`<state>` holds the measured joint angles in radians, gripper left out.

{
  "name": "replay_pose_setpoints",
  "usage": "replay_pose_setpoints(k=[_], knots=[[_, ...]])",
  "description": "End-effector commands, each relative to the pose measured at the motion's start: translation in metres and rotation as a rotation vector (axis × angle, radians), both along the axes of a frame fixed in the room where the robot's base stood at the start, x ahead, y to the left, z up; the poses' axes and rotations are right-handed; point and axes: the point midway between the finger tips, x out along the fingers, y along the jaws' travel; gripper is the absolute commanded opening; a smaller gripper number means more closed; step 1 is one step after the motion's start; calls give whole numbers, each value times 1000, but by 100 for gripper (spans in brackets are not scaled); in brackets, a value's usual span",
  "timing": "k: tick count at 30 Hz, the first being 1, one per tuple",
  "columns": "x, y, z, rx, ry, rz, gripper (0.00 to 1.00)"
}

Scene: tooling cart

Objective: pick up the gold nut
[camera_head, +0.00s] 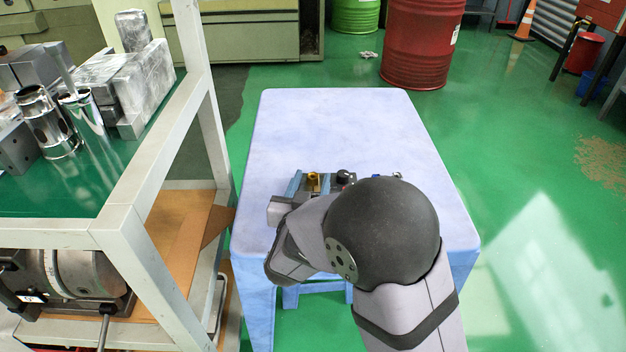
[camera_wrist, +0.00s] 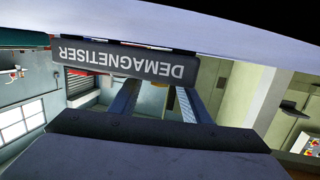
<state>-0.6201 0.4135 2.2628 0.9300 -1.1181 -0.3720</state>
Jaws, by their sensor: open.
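The gold nut (camera_head: 313,181) is a small yellow-gold piece among small dark items near the middle of the table, in the head view. It does not show in the wrist view. My gripper (camera_wrist: 157,86) is open in the wrist view, its two bluish fingers apart with no nut visible between them. A dark block marked DEMAGNETISER (camera_wrist: 130,63), upside down in that view, is beyond the fingers and covers part of the view past their tips. In the head view my arm hides much of the area beside the nut, so the exact gap cannot be told.
The pale blue table (camera_head: 340,125) is clear towards its back. A dark item with a black knob (camera_head: 343,175) is just right of the nut. A white-framed cart (camera_head: 125,215) with metal parts stands close at the left. A red drum (camera_head: 420,40) stands behind.

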Motion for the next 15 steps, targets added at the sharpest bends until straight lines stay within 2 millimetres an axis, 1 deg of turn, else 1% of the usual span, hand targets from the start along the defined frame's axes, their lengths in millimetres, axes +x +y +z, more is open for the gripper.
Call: replay_pose_setpoints(k=[3, 4, 5, 6, 8, 9, 15], knots=[[0, 0, 0, 0, 0, 0, 43], [0, 0, 0, 0, 0, 0, 41], [0, 0, 0, 0, 0, 0, 34], [0, 0, 0, 0, 0, 0, 24], [0, 0, 0, 0, 0, 0, 10], [0, 0, 0, 0, 0, 0, 0], [0, 0, 0, 0, -1, 1, 0]])
